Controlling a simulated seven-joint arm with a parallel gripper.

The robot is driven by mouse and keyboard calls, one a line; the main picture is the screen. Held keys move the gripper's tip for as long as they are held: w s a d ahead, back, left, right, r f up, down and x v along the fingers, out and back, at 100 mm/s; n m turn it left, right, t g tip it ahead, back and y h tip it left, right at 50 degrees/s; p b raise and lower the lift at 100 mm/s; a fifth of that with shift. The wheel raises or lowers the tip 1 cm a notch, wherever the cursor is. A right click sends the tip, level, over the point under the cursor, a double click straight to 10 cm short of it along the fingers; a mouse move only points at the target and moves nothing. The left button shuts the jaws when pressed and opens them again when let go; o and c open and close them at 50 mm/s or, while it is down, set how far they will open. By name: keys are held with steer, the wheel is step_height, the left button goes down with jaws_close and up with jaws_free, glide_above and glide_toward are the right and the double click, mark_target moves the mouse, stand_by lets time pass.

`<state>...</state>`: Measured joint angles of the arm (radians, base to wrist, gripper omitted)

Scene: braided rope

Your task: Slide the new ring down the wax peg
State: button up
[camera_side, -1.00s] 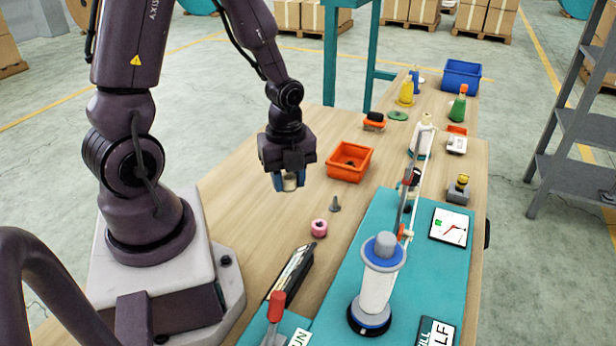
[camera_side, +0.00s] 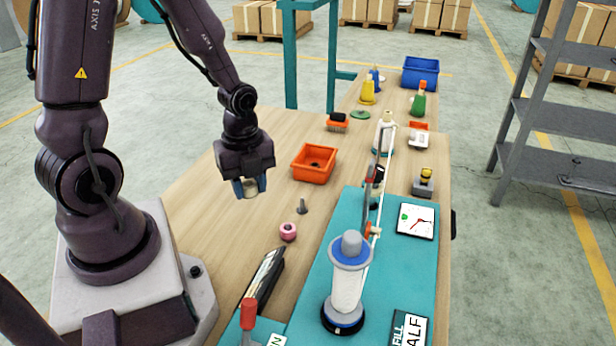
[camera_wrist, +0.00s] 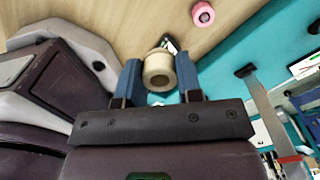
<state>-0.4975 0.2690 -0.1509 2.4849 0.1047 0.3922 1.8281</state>
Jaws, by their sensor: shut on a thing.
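My gripper (camera_side: 250,187) is shut on a cream ring (camera_wrist: 158,70), held between its two blue fingers. In the side view the ring shows at the lower end of the gripper (camera_side: 249,192), above the wooden table and left of the orange bin. The wrist view shows the ring's round hole facing the camera. A small grey peg with a wide foot (camera_side: 302,207) stands upright on the table to the right of the gripper. I cannot tell whether it is the wax peg. A pink ring (camera_side: 288,232) lies apart on the wood, also visible in the wrist view (camera_wrist: 203,14).
An orange bin (camera_side: 314,163) stands behind the peg. A teal mat (camera_side: 395,270) on the right bears a white spool (camera_side: 346,290) and a dial card (camera_side: 415,221). A dark tray (camera_side: 263,278) lies at the front. Bare wood lies around the gripper.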

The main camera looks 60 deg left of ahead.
steer(key=shift+m, duration=0.4)
steer(key=w+f, duration=0.1)
steer(key=w, duration=0.1)
steer(key=w+f, duration=0.1)
steer(key=w, duration=0.2)
steer(key=w+f, duration=0.1)
steer(key=w, duration=0.1)
steer(key=shift+w+d, duration=0.1)
steer(key=shift+w, duration=0.15)
steer(key=w, duration=0.4)
steer(key=w+f, duration=0.1)
steer(key=w, duration=0.4)
steer(key=w+a, duration=0.1)
steer(key=w, duration=0.4)
steer(key=shift+f, duration=0.35)
steer(key=w, duration=0.5)
steer(key=w+a+r, duration=0.1)
steer(key=w, duration=0.1)
steer(key=shift+w+a+r, duration=0.1)
steer(key=shift+w, duration=0.15)
steer(key=shift+n, duration=0.3)
steer(key=w+r, duration=0.1)
steer(key=w+a+r, duration=0.1)
steer(key=r, duration=0.1)
steer(key=shift+w+a+r, duration=0.1)
steer(key=shift+w, duration=0.2)
steer(key=shift+s+r, duration=0.15)
steer(key=shift+r, duration=0.1)
steer(key=shift+s, duration=0.1)
steer(key=shift+f, duration=2.95)
